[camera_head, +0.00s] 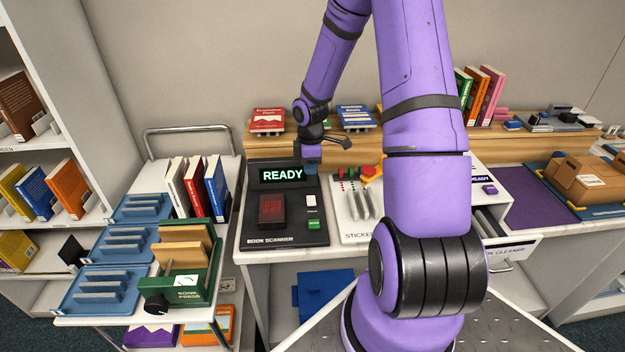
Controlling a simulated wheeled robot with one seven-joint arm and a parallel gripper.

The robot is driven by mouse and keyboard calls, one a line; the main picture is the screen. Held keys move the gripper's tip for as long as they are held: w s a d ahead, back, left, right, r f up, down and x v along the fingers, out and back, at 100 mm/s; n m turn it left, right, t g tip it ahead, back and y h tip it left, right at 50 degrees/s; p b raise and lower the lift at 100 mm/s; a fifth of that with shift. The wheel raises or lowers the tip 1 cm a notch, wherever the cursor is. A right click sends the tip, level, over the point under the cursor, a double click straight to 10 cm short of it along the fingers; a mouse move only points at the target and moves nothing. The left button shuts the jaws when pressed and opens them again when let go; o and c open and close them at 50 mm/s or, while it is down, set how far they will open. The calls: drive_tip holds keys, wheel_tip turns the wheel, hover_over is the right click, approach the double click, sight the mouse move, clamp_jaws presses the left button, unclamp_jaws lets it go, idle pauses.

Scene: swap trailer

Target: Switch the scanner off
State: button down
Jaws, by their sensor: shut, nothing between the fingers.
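The book scanner (287,237) is a black unit labelled "BOOK SCANNER" on the white counter left of centre. Its display (283,176) is lit and reads "READY". A dark red scan window (271,210) sits on its face. To the right of the window are a small white switch (311,199) and a green button (314,224); the switch's position is too small to tell. My gripper (311,166) is shut and empty, pointing down at the scanner's back right corner, beside the display and behind the switch. Whether it touches the scanner cannot be told.
A sticker station (350,237) with pens stands right of the scanner, partly behind my arm. A cart (115,317) with blue racks, books and a green book press (185,285) stands left. A wooden shelf (285,148) with books runs behind. A box (590,180) lies far right.

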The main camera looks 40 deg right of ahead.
drive_tip(key=shift+w+d+r, duration=0.1)
drive_tip(key=shift+w+r, duration=0.05)
drive_tip(key=shift+r, duration=1.05)
drive_tip(key=shift+w+d+r, duration=0.1)
drive_tip(key=shift+r, duration=1.1)
drive_tip(key=s+a+r+m+t+h, duration=0.1)
drive_tip(key=s+a+r+m, duration=0.4)
drive_tip(key=r, duration=0.6)
drive_tip(key=s+a+r+m+t+h, duration=0.1)
drive_tip(key=s+a+r, duration=0.3)
drive_tip(key=a+r, duration=0.5)
drive_tip(key=s+a+r+m+t+y, duration=0.1)
drive_tip(key=s+a+r+m, duration=0.1)
drive_tip(key=s+r, duration=0.3)
drive_tip(key=s+a+r+m+t, duration=0.2)
drive_tip(key=s+r, duration=0.3)
drive_tip(key=s, duration=0.6)
drive_tip(key=shift+a+m+y, duration=0.4)
drive_tip(key=shift+a, duration=0.45)
drive_tip(key=shift+w, duration=0.1)
